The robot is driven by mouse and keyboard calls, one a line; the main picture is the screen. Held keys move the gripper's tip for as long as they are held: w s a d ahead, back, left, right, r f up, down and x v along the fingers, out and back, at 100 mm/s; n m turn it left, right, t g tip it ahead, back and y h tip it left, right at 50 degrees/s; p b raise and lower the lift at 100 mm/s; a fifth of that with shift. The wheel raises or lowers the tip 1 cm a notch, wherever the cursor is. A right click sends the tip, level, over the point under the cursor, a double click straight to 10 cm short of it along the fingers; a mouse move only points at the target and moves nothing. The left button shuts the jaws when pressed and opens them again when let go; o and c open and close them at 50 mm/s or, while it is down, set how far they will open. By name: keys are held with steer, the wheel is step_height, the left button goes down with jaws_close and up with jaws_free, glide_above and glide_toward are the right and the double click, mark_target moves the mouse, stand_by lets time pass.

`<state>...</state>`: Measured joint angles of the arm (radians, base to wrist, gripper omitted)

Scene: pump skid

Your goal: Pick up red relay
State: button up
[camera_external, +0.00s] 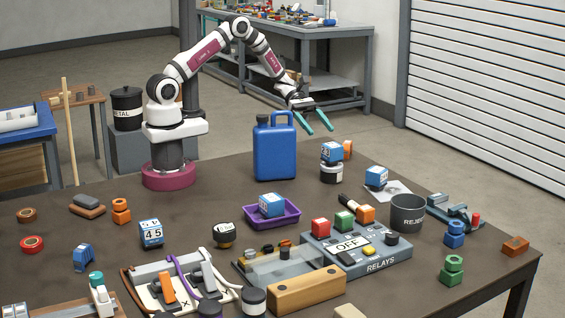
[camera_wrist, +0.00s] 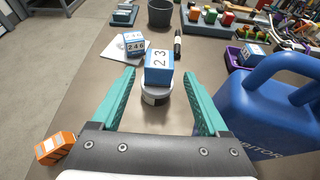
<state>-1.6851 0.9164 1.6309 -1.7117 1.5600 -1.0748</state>
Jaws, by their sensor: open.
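The red relay (camera_external: 320,227) is a small red block at the left of the back row on the grey relay panel (camera_external: 381,265). Green (camera_external: 344,221) and orange (camera_external: 365,214) relays stand to its right. The panel reads "OFF" and "RELAYS". In the wrist view the red relay (camera_wrist: 193,14) is small, at the far top. My gripper (camera_external: 319,129) has teal fingers, spread open and empty, high above the back of the table, well away from the panel. In the wrist view my gripper (camera_wrist: 160,80) frames a blue numbered block from above.
A blue jug (camera_external: 274,150) stands tall near my gripper, at the right in the wrist view. A blue block (camera_external: 331,152) sits on a round stand. A purple tray (camera_external: 258,217), a reject cup (camera_external: 407,215) and a wooden block (camera_external: 306,291) surround the panel.

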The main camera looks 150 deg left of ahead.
step_height(320, 180, up, 6)
steer(key=w, duration=0.1)
steer(key=shift+t, duration=0.3)
steer(key=w, duration=0.2)
steer(key=w+d, duration=0.1)
steer(key=w, duration=0.2)
steer(key=w+d, duration=0.1)
steer(key=w, duration=0.1)
steer(key=shift+w+d+r, duration=0.1)
steer(key=shift+w+r, duration=0.1)
steer(key=shift+w, duration=0.1)
steer(key=w+d, duration=1.4)
steer(key=w, duration=0.4)
steer(key=w+d+f, duration=0.2)
steer(key=d, duration=0.8)
glide_toward(325, 229)
steer(key=x, duration=0.5)
steer(key=shift+w+r, duration=0.1)
steer(key=shift+w, duration=0.1)
steer(key=shift+g, duration=0.4)
steer(key=x, duration=0.6)
jaws_close()
